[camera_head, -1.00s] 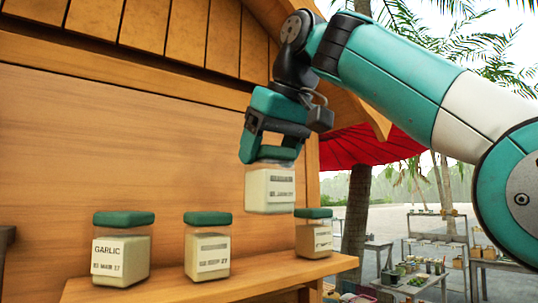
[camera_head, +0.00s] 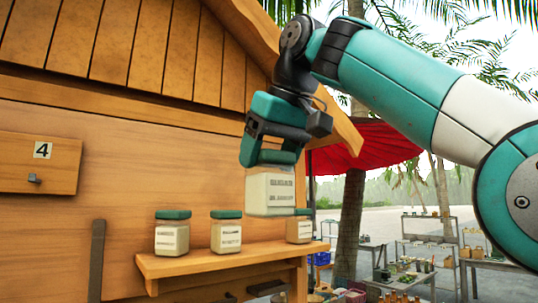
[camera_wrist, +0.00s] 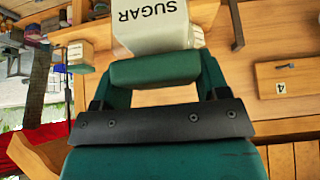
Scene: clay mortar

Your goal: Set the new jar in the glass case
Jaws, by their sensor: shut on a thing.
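My gripper (camera_head: 270,156) is shut on the green lid of a clear jar (camera_head: 270,190) filled with pale contents. The jar hangs upright in the air, with a white label on its front. In the wrist view the held jar (camera_wrist: 150,28) appears upside down, its label reading SUGAR, with the gripper (camera_wrist: 155,78) around its lid. No glass case can be made out in either view.
A wooden shelf (camera_head: 215,258) on the wall holds three similar jars: left (camera_head: 172,235), middle (camera_head: 226,233) and right (camera_head: 299,230), behind the held jar. A drawer marked 4 (camera_head: 40,163) is at the left. Open ground with market tables (camera_head: 430,250) lies right.

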